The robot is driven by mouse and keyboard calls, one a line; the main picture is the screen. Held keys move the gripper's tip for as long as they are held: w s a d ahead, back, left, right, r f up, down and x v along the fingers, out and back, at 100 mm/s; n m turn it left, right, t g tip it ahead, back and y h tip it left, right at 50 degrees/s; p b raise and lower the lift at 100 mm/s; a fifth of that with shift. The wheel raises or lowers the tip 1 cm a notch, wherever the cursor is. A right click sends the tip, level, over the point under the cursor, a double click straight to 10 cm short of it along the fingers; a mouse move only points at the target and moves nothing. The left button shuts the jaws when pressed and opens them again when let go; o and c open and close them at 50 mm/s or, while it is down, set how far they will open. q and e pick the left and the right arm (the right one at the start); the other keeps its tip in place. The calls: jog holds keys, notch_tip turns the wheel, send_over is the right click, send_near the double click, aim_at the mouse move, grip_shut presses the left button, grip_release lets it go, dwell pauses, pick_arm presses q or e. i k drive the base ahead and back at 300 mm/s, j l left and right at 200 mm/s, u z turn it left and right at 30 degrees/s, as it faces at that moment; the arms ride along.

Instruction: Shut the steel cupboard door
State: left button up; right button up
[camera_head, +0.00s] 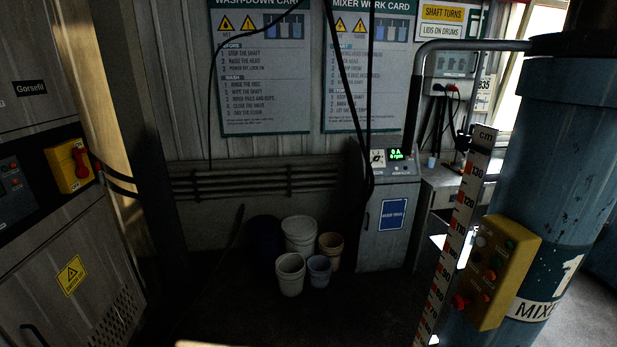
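No door standing clearly open shows in the head view. A tall grey metal cabinet (45,230) fills the left edge, with a yellow warning triangle label, a vent grille and a dark handle low on its front. A smaller grey cabinet (386,246) with a blue label and a lit green display stands against the back wall; its front looks closed. I cannot tell which of these, if either, is the steel cupboard. Neither of my grippers is in view.
Several buckets (290,274) stand on the dark floor by the back wall. A blue column (560,170) with a yellow button box (502,272) and an upright centimetre scale (459,230) fills the right. Black cables hang in the middle. Dark floor in front looks clear.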

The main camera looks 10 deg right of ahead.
aim_at(429, 256)
jog(key=i, duration=0.6)
jog(key=i+z, duration=0.55)
jog(key=z, duration=0.15)
jog(key=i+j+z, duration=0.15)
jog(key=z, duration=0.2)
jog(key=i+j+z, duration=0.25)
jog(key=z, duration=0.15)
jog(key=i+j+z, duration=0.65)
jog(key=k+l, duration=0.05)
